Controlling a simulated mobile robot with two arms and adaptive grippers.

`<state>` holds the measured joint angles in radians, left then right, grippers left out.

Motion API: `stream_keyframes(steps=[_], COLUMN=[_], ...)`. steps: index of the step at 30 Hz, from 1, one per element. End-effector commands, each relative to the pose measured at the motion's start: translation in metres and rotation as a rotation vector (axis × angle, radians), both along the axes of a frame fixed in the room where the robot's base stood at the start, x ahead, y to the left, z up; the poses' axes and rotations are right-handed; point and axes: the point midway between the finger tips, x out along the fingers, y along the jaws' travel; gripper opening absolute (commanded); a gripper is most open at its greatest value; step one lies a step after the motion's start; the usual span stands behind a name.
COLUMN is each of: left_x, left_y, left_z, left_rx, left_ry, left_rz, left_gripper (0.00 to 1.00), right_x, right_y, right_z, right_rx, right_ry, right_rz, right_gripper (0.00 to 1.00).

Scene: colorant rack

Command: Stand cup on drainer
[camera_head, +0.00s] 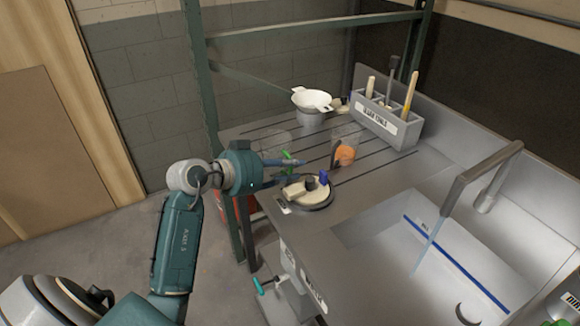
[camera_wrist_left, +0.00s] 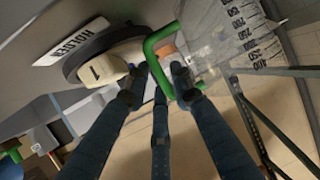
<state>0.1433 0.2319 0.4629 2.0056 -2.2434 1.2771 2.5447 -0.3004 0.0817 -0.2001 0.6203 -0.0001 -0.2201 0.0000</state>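A clear measuring cup (camera_head: 273,143) with a green handle (camera_head: 288,156) is at the left edge of the ribbed metal drainer (camera_head: 312,146). In the left wrist view the cup's clear wall (camera_wrist_left: 228,40) carries black graduation marks, and its green handle (camera_wrist_left: 149,52) shows large. My left gripper (camera_wrist_left: 158,76) has its fingers apart, with the handle's bar between them. In the head view my left gripper (camera_head: 284,172) reaches in from the left at the handle. Whether the cup rests on the drainer is hard to tell. My right gripper is out of view.
A round holder (camera_head: 318,205) with a pale block lies just in front. A clear vessel with orange contents (camera_head: 346,153), a white strainer on a pot (camera_head: 312,104) and a grey tool rack (camera_head: 386,123) stand behind. The sink (camera_head: 385,232) is at right. A green frame post (camera_head: 208,95) stands left.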

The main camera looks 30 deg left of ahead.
Motion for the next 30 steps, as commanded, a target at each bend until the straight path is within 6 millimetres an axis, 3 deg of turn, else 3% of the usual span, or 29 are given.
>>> stream_keyframes(steps=[11,14,24,30], left_x=[-0.001,-0.011,-0.073,-0.096], left_y=[0.001,0.005,0.029,0.038], left_z=[0.003,0.008,0.036,0.046], left_rx=[0.001,0.002,0.004,0.001], left_ry=[-0.002,0.000,0.000,0.001], left_rz=[0.001,0.002,0.002,0.001], left_gripper=[0.32,0.32,0.32,0.32], right_x=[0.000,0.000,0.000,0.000], right_y=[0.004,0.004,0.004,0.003], right_z=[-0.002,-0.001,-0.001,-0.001], right_rx=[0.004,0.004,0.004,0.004], right_ry=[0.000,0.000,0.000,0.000], right_rz=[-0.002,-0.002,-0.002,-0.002], right_gripper=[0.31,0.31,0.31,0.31])
